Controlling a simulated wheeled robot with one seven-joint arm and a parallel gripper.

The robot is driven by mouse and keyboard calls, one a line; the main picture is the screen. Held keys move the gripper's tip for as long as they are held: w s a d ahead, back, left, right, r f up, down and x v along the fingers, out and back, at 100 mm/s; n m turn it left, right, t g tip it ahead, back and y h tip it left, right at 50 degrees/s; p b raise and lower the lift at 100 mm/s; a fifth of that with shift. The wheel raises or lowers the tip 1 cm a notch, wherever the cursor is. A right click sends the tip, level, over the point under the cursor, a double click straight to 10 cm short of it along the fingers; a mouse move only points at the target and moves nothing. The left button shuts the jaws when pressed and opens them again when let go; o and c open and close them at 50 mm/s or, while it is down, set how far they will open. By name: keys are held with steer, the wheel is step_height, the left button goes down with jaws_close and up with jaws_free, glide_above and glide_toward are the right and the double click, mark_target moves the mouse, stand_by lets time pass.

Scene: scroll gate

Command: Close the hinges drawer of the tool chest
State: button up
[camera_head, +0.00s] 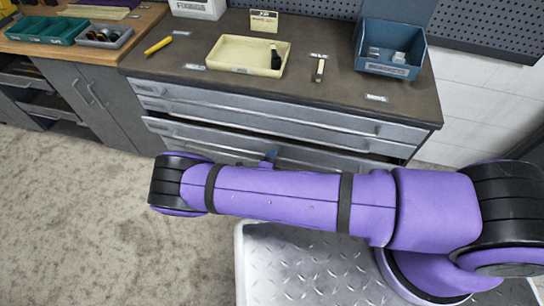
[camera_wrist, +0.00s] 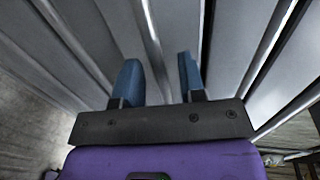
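The grey tool chest (camera_head: 275,109) stands below the dark worktop. One of its drawers (camera_head: 195,133), below the upper ones, sticks out a little, with a dark gap above its front. I cannot read a label that marks it as the hinges drawer. My arm hides the lower part of the chest. A blue fingertip of my gripper (camera_head: 270,155) shows just above the arm, at that drawer's front. In the wrist view my gripper (camera_wrist: 158,78) has its two blue fingers apart, facing grey drawer fronts and bright handle bars (camera_wrist: 149,28). Contact with the drawer cannot be told.
On the worktop (camera_head: 340,90) are a cream tray (camera_head: 230,55), a blue bin (camera_head: 388,68), a yellow-handled tool (camera_head: 158,46) and a small tool (camera_head: 320,70). A wooden bench (camera_head: 80,40) adjoins at left. The concrete floor (camera_head: 80,210) at left is clear.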

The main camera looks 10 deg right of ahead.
mark_target(274, 148)
steer(key=shift+w+d+f, duration=0.1)
steer(key=shift+w+d, duration=0.1)
steer(key=shift+w, duration=0.35)
jaws_close()
steer(key=shift+r+x, duration=0.2)
steer(key=shift+x, duration=0.8)
steer(key=shift+r+x, duration=0.2)
steer(key=shift+x, duration=0.85)
jaws_free()
steer(key=shift+w, duration=0.1)
steer(key=v, duration=1)
steer(key=shift+s, duration=0.4)
steer(key=shift+a+r, duration=0.1)
